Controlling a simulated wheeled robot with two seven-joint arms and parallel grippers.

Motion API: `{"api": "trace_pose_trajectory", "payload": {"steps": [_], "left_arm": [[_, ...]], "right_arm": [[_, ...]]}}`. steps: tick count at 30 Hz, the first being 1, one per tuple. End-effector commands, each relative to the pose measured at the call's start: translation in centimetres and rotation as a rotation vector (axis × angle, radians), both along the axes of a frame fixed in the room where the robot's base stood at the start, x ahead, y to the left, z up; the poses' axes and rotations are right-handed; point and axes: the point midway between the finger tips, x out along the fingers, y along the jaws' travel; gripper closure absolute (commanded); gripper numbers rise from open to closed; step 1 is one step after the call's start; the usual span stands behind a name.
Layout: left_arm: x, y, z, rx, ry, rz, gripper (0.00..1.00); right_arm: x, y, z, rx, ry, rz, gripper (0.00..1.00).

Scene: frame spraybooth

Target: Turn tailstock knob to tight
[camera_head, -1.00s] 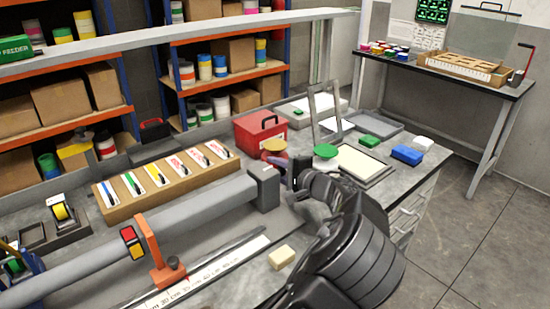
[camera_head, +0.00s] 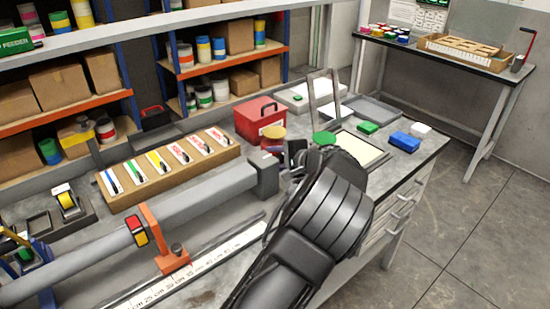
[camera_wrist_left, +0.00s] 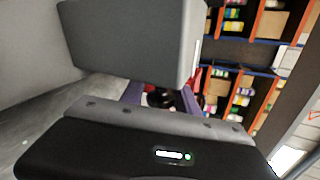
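A grey end block (camera_head: 265,178) stands at the right end of the long grey bar. It fills much of the left wrist view at close range (camera_wrist_left: 130,38). My left gripper (camera_head: 294,153) is just right of this block, its fingers small and partly hidden by my wrist. In the left wrist view its two purple fingers (camera_wrist_left: 161,98) stand apart, with a dark round shape between them; I cannot tell whether they touch it. An orange bracket with a dark knob (camera_head: 176,249) sits on the rail further left. No tailstock knob is clearly visible at the end block.
A wooden rack of coloured cards (camera_head: 168,175) lies behind the bar. A white scale (camera_head: 200,268) runs along the front.

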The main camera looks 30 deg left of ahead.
Motion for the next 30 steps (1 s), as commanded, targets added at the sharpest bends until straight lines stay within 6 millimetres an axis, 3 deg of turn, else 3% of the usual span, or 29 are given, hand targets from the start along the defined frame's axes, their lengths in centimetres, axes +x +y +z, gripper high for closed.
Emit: {"api": "trace_pose_trajectory", "payload": {"steps": [4, 14, 30], "left_arm": [[0.0, 0.0, 0.0, 0.001, 0.0, 0.0, 0.5], [0.0, -0.3, 0.1, 0.001, -0.001, -0.001, 0.5], [-1.9, -6.4, 3.2, -0.001, -0.001, -0.002, 0.5]], "right_arm": [[0.0, 0.0, 0.0, 0.0, 0.0, 0.0, 0.64], [0.0, 0.0, -0.1, 0.0, 0.0, 0.0, 0.64], [0.0, 0.0, -1.2, 0.0, -0.001, 0.0, 0.64]]}}
